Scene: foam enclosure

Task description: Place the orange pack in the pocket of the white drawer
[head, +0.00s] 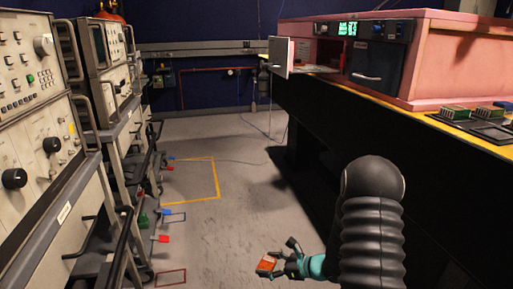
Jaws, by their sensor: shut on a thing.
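The small orange pack (267,265) is at the lower middle of the head view, in the fingers of my gripper (274,260). My gripper is shut on it and holds it out to the left, over the grey floor. The far side of the pack is hidden. I cannot tell which thing is the white drawer. Pale panels with handles (68,238) form the lower left row, and no open pocket shows there.
Instrument racks (38,110) with protruding handles line the left. A black bench (350,125) carries a pink cabinet (455,65) with an open door (281,57) on the right. Green boards (455,113) lie near its edge. The floor aisle (235,180) between is clear, with taped outlines.

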